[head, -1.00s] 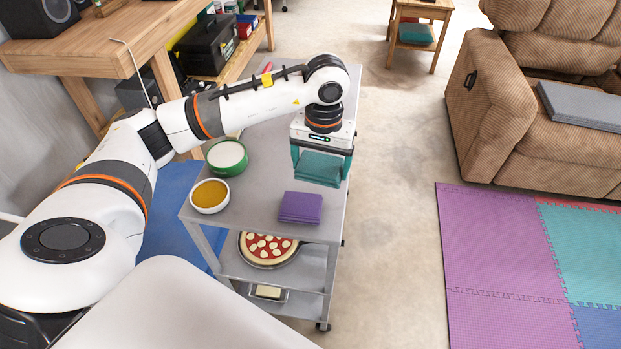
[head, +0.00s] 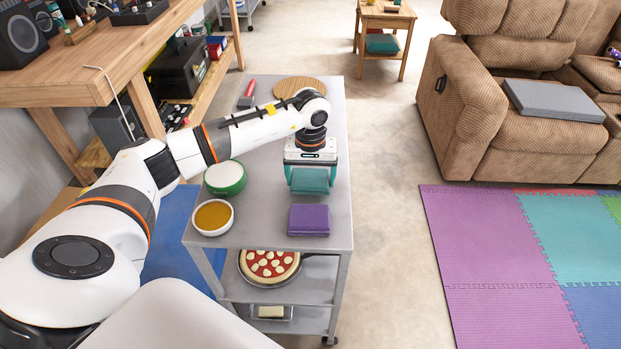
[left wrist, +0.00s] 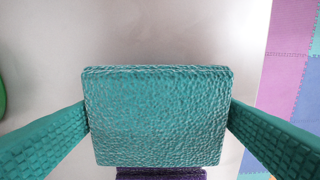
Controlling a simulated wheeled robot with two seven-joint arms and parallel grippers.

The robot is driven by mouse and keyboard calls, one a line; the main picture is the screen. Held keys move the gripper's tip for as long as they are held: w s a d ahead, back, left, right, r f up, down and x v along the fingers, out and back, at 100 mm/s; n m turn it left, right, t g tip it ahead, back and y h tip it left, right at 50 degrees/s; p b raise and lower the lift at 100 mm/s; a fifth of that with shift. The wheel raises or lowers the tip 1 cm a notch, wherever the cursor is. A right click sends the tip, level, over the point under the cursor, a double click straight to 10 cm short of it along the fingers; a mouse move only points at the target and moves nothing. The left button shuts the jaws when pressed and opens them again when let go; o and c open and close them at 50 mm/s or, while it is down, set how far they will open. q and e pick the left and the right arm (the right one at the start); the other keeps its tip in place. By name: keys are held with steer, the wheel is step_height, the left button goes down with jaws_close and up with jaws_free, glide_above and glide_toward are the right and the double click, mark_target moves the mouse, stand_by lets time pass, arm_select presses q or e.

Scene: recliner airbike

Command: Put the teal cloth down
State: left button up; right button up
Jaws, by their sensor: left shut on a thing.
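The teal cloth (head: 310,181) is a folded block held between the fingers of my left gripper (head: 310,176) at the cart's top shelf. In the left wrist view, the teal cloth (left wrist: 158,115) fills the middle, with a teal ridged finger of the left gripper (left wrist: 158,118) against each side. A folded purple cloth (head: 309,220) lies on the cart just nearer than the teal cloth; its edge (left wrist: 165,174) shows below the teal cloth in the left wrist view. I cannot tell whether the teal cloth touches the shelf. My right gripper is out of view.
The grey cart (head: 265,237) also holds a green-rimmed bowl (head: 225,178) and a bowl of yellow-brown contents (head: 213,217) to the left. A round wooden board (head: 300,88) lies at the far end. A pizza (head: 269,265) is on the shelf below.

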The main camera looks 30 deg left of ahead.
mark_target(311, 177)
arm_select(q)
steer(key=shift+f, duration=0.85)
steer(key=o, duration=0.7)
step_height(311, 177, up, 12)
steer(key=shift+r+b, duration=0.2)
steer(key=shift+b, duration=0.2)
steer(key=shift+f, duration=0.1)
